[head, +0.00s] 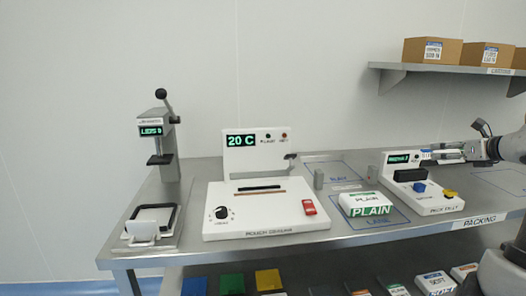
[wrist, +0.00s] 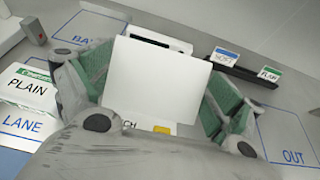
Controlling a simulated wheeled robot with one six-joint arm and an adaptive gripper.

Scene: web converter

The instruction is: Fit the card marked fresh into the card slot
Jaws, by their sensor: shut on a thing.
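My gripper (head: 442,155) is at the right, above a white packing unit (head: 428,203) with a small green-lit display. In the wrist view its green-padded fingers (wrist: 158,85) are shut on a blank-faced white card (wrist: 160,65), which hides much of the unit. No marking shows on the face towards me, so I cannot read whether it says fresh. A dark block (head: 410,174) sits on the unit; I cannot tell whether it holds the card slot. The card appears above the unit.
A dark rack (wrist: 243,75) holds a blue-topped card (wrist: 224,56) and a green-topped card (wrist: 269,75). A PLAIN pack (head: 367,204) lies left of the unit. A white machine reading 20 C (head: 265,217) and a press (head: 158,140) stand further left. Bare table lies right.

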